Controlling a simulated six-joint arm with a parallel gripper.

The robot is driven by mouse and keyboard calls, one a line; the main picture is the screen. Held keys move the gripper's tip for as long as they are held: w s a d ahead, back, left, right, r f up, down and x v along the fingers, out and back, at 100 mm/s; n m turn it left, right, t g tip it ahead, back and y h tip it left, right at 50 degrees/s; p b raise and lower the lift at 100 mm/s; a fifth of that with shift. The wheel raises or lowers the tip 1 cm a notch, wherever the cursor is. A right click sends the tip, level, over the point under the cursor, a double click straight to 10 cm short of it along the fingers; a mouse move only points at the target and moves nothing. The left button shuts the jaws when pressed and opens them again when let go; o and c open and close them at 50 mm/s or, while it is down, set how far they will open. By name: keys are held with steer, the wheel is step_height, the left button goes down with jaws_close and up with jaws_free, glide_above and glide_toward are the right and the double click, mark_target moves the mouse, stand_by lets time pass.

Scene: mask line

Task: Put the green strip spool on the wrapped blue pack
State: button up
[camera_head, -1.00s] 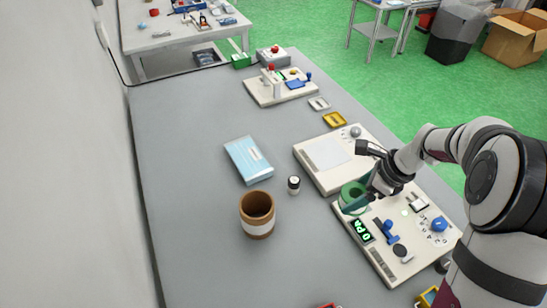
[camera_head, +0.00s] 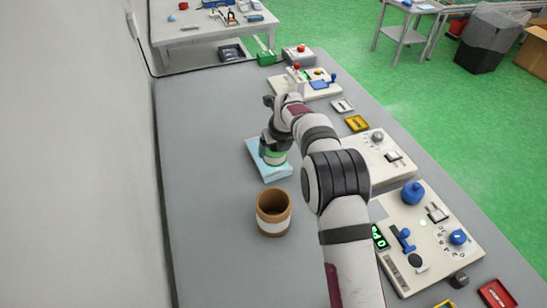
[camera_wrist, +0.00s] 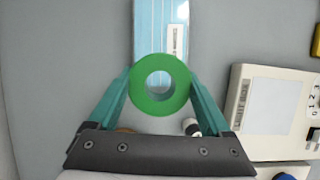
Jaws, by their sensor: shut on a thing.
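The green strip spool (camera_head: 275,157) is held between the fingers of my gripper (camera_head: 273,151), over the wrapped blue pack (camera_head: 271,174). In the wrist view the spool (camera_wrist: 160,62) is a green ring with an open hole, facing the camera. The teal fingers press on its left and right sides. The pack (camera_wrist: 150,25) lies flat beyond it, and the spool overlaps the pack's near part. My arm and gripper hide part of the pack in the head view. I cannot tell whether the spool touches the pack.
A brown cup with a white band (camera_head: 273,222) stands just in front of the pack. A small white jar with a dark cap (camera_wrist: 191,127) is near the right finger in the wrist view. Control panels (camera_head: 440,235) line the right. The table's left side is clear.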

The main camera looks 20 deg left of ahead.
mark_target(274, 159)
step_height(274, 159, down, 4)
steer(key=shift+a+f, duration=0.1)
steer(key=shift+a, duration=0.05)
steer(key=o, duration=1.2)
steer(key=shift+o, duration=0.2)
